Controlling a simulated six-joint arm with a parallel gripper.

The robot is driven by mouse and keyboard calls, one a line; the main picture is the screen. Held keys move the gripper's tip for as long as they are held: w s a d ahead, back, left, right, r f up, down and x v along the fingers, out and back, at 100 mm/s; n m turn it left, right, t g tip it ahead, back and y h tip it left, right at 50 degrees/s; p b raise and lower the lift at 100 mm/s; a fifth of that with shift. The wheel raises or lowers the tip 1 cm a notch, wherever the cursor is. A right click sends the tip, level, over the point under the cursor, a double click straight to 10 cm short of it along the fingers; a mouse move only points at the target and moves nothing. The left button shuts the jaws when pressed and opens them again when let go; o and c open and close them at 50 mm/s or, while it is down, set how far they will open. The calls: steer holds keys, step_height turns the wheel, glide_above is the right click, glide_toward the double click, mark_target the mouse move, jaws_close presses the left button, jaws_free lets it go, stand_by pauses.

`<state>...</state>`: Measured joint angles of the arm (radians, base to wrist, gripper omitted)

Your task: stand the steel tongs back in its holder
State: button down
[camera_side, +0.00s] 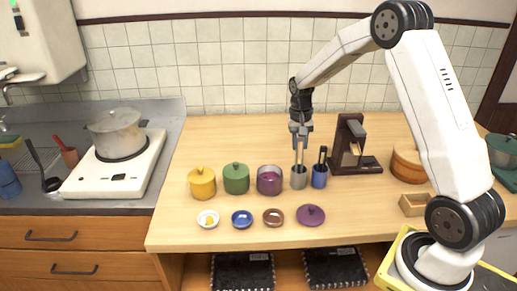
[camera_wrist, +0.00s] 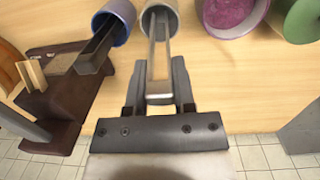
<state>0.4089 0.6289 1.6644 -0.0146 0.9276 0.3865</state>
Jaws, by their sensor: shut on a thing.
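The steel tongs (camera_wrist: 152,65) are upright between the fingers of my gripper (camera_side: 299,128), which is shut on their upper end. In the wrist view my gripper (camera_wrist: 158,88) shows one finger on each side of them. The grey cylindrical holder (camera_side: 299,181) stands on the wooden table directly below. In the wrist view the lower ends of the tongs reach into the mouth of the grey holder (camera_wrist: 174,22). How deep they are, and whether they touch its bottom, is hidden.
A blue holder (camera_side: 319,181) with dark utensils stands close to the right. A purple pot (camera_side: 268,185) is close to the left, with green (camera_side: 236,184) and yellow (camera_side: 202,188) pots beyond. A dark brown stand (camera_side: 369,165) is at the back right. Small dishes and a purple lid (camera_side: 311,216) lie in front.

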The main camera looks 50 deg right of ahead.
steer(key=shift+f, duration=1.4)
jaws_free()
stand_by(0.6)
stand_by(0.5)
steer(key=shift+r, duration=3.55)
steer(key=shift+a, duration=0.1)
